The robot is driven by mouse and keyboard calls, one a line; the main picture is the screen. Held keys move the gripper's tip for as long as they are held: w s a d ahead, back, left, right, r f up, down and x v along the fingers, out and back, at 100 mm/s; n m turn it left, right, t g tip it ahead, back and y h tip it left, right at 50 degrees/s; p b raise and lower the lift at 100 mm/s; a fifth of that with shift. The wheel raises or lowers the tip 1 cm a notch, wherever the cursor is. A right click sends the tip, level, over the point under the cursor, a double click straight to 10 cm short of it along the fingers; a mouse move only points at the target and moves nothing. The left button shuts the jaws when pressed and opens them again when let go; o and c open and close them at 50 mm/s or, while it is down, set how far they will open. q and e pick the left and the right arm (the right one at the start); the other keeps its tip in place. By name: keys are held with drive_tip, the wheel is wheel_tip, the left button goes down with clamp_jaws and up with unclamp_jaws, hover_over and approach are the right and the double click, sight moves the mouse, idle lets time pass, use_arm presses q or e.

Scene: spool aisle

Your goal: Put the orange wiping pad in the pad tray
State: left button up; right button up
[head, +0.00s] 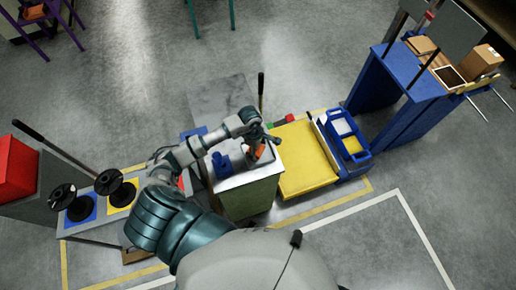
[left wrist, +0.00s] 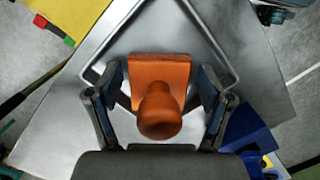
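The orange wiping pad (left wrist: 160,72) is a flat block with a round knob, seen from above in the left wrist view. It also shows in the head view (head: 259,153), partly hidden by my gripper. It appears to lie within a tilted square metal rim, likely the pad tray (left wrist: 97,72), on a pale metal top. My left gripper (left wrist: 160,88) has its fingers on either side of the pad, with a narrow gap showing at each side. It is open over the pad and also shows in the head view (head: 260,142). My right gripper is not in view.
A blue object (head: 221,164) stands left of the pad on the green cabinet (head: 250,198). A yellow-topped cart (head: 303,160) stands to the right with a blue bin (head: 326,130). A blue bench (head: 412,90) is farther right. Black spools (head: 108,182) stand at left.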

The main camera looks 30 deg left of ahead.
use_arm(q)
drive_tip(key=shift+d+r, duration=0.15)
drive_tip(key=shift+d, duration=0.4)
drive_tip(key=shift+d+r, duration=0.15)
drive_tip(key=shift+d, duration=0.05)
drive_tip(key=shift+r, duration=0.3)
drive_tip(key=r, duration=0.2)
drive_tip(key=a+r, duration=0.1)
drive_tip(key=r, duration=0.1)
drive_tip(key=a+r, duration=0.1)
drive_tip(key=r, duration=0.1)
drive_tip(key=shift+r+b, duration=0.3)
drive_tip(key=shift+r, duration=0.1)
drive_tip(key=r, duration=0.3)
drive_tip(key=shift+a+r, duration=0.25)
drive_tip(key=shift+a, duration=0.1)
drive_tip(key=shift+d+r, duration=0.1)
drive_tip(key=shift+r, duration=0.15)
drive_tip(key=shift+d+r, duration=0.15)
drive_tip(key=shift+d, duration=0.1)
drive_tip(key=shift+a, duration=0.1)
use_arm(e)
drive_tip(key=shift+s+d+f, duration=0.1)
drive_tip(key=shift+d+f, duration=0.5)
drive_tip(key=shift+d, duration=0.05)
